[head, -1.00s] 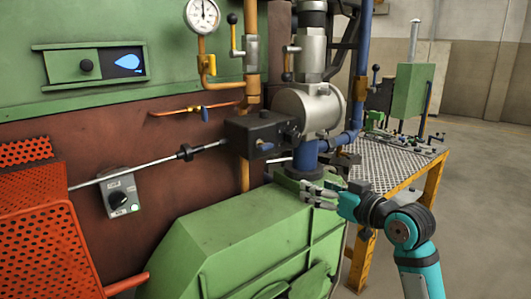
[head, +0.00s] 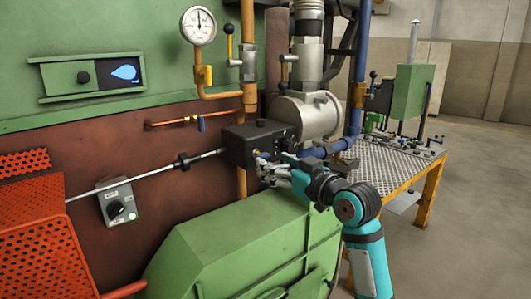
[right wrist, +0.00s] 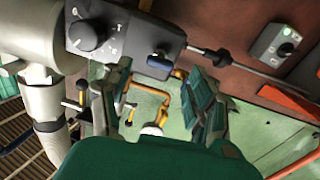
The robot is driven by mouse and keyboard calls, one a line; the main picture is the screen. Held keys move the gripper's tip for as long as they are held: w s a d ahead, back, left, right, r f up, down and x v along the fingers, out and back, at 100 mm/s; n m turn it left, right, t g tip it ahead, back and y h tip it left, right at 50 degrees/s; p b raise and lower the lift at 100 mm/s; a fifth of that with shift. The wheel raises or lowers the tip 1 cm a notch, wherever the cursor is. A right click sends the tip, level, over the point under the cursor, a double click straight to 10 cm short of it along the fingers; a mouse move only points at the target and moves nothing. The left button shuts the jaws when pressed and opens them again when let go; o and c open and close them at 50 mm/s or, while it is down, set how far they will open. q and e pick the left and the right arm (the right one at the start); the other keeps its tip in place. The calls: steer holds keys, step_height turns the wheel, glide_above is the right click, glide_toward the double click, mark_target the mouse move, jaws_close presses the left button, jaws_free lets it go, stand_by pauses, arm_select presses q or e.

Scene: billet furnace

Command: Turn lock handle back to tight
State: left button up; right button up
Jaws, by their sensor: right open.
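A black box (head: 243,143) is mounted at the end of a steel rod, beside the silver valve body. In the right wrist view the box (right wrist: 125,28) shows a round dial knob (right wrist: 88,35) with markings and a short blue handle (right wrist: 160,61) near its end; this seems to be the lock handle. In the head view my gripper largely hides the handle. My right gripper (head: 268,174) is open in front of the box's lower front. In the right wrist view its two fingers (right wrist: 160,98) are spread below the blue handle, with nothing between them. My left gripper is not in view.
A green sloped housing (head: 235,235) lies below my right arm. The silver valve body (head: 308,117) and blue pipe (head: 360,70) stand close behind. A gauge (head: 199,25), grey switch box (head: 117,201) and red perforated guard (head: 40,245) are left. A mesh-topped table (head: 385,165) is right.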

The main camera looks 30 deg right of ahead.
mark_target(265, 158)
steer(key=w, duration=0.3)
steer(key=shift+w+a+p, duration=0.15)
steer(key=shift+w+p, duration=0.2)
steer(key=shift+p, duration=0.05)
steer(key=shift+w, duration=0.35)
steer(key=shift+c, duration=0.3)
steer(key=c, duration=1.1)
steer(key=shift+m+p, duration=0.5)
steer(key=shift+p, duration=0.1)
steer(key=o, duration=1.2)
steer(key=shift+c, duration=0.2)
steer(key=s, duration=1.2)
steer(key=shift+d, duration=0.45)
